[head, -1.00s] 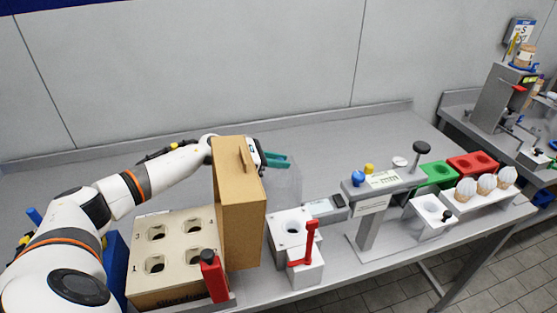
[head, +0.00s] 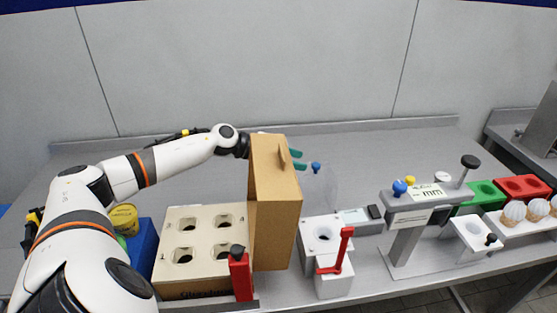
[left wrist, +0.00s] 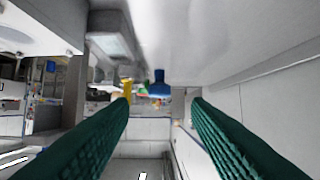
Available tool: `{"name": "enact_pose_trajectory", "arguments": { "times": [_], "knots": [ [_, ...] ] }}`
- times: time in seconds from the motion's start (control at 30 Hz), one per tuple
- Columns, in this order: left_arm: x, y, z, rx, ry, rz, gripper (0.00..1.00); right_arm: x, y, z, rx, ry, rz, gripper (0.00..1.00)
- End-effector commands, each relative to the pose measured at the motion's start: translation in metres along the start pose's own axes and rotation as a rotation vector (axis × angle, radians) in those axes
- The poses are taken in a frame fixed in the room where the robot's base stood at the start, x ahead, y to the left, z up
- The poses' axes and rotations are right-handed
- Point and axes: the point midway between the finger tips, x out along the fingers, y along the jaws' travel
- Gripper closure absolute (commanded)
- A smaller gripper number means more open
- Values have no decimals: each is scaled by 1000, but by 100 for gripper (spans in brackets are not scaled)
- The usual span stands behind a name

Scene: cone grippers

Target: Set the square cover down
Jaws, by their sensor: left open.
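The square cover (head: 322,186) is clear and see-through, with a blue knob (head: 316,167) on top. It stands on the grey counter just behind and right of the tall cardboard box, which hides part of it. My left gripper (head: 298,159) is behind the box's top, with only its green fingertips showing, left of the knob and apart from it. In the left wrist view my green fingers (left wrist: 160,105) are spread wide with nothing between them. A blue knob (left wrist: 158,84) shows beyond the fingertips; I cannot tell whether it is the cover's. My right gripper is not in view.
The cardboard box (head: 277,220) stands beside a cream holder with several holes (head: 205,213). A white block with a red lever (head: 335,255) is in front of the cover. A grey stand with blue and yellow knobs (head: 420,196) is further right. The back counter is clear.

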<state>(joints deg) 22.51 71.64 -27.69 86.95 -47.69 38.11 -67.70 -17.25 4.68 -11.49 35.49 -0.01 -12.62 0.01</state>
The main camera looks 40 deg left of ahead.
Motion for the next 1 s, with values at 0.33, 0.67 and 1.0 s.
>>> {"name": "enact_pose_trajectory", "arguments": {
  "times": [0.33, 0.67, 1.0],
  "knots": [
    [-50, -1, 5, -2, -4, -2, 56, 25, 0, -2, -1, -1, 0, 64],
    [-56, 0, 0, 0, 2, 1, 56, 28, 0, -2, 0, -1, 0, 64],
    [-63, 0, -16, 1, 1, 0, 56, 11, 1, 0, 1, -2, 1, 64]
  ]
}}
